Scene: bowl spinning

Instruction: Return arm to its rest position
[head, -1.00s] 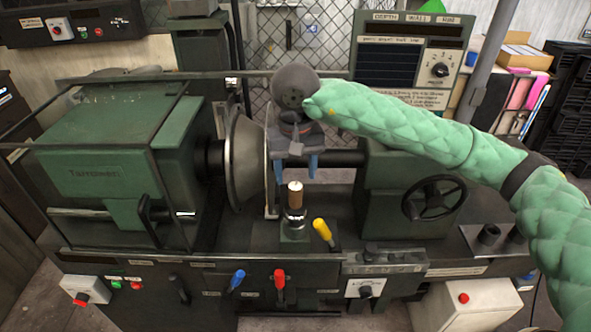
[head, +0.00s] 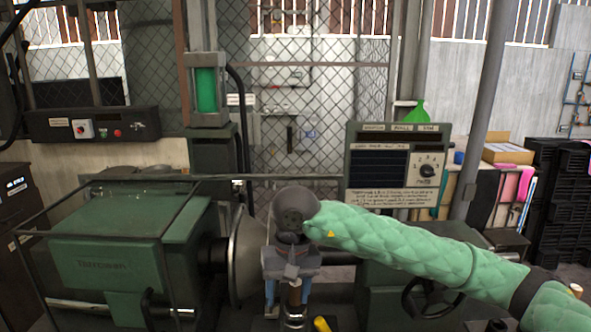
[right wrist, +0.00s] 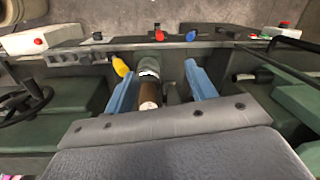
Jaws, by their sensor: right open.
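My right arm (head: 420,245), in a green quilted sleeve, reaches in from the right across the machine in the head view. Its gripper (head: 287,292) points down in front of the spinning machine, with blue fingers. In the right wrist view the gripper (right wrist: 167,90) has its two blue fingers wide apart. A tool post with a brown and metal cylinder (right wrist: 149,88) shows between and below the fingers; whether they touch it is unclear, but they are not closed on it. The cylinder also shows below the gripper in the head view (head: 294,296). My left gripper is not in view.
The green headstock (head: 130,255) with a metal disc (head: 248,258) stands left of the gripper. A control panel (head: 395,170) stands behind the arm. A handwheel (right wrist: 25,102) and yellow-handled lever (right wrist: 120,67) are close by. A mesh fence (head: 300,90) is behind.

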